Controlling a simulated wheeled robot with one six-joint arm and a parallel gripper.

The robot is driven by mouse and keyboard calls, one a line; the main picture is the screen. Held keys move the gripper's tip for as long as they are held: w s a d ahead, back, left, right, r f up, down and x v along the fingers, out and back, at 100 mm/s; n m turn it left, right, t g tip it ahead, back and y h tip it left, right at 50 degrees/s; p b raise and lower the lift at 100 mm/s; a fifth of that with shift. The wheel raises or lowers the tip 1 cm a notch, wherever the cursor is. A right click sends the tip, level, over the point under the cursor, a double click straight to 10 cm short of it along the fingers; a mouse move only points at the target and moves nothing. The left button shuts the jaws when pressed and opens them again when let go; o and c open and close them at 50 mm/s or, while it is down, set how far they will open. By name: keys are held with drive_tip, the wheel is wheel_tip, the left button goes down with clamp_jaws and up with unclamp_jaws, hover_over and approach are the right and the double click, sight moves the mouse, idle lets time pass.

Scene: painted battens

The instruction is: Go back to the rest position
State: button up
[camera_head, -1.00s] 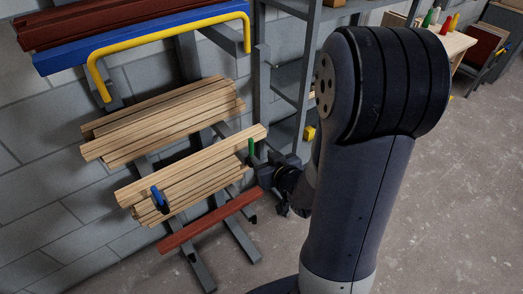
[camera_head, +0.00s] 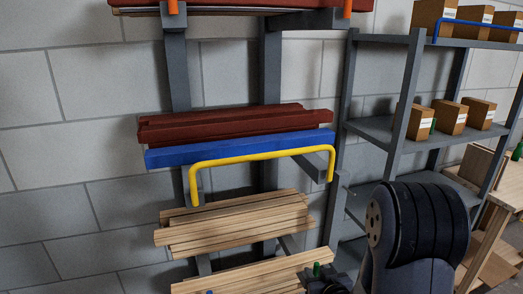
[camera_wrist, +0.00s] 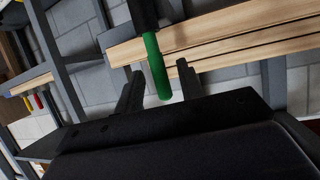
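My gripper (camera_wrist: 158,84) shows in the wrist view with its two dark fingers apart. A green upright peg (camera_wrist: 155,62) stands between and just beyond them, with gaps on both sides, in front of the ends of bare wooden battens (camera_wrist: 215,33). In the head view my gripper (camera_head: 327,284) is at the bottom edge, partly cut off, beside the green peg (camera_head: 316,269) and the lowest stack of bare battens (camera_head: 255,275). Its fingers cannot be made out there. My arm stands at the lower right.
A grey rack (camera_head: 178,75) on the block wall holds another bare batten stack (camera_head: 235,224), dark red battens (camera_head: 230,122) and a blue batten (camera_head: 235,148) behind a yellow rail (camera_head: 262,156). Grey shelving (camera_head: 385,130) with cardboard boxes (camera_head: 449,117) stands right, beside a wooden bench (camera_head: 505,192).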

drive_tip(key=x, duration=0.3)
drive_tip(key=shift+w+f, duration=0.3)
drive_tip(key=shift+f, duration=0.15)
drive_tip(key=shift+r, duration=0.1)
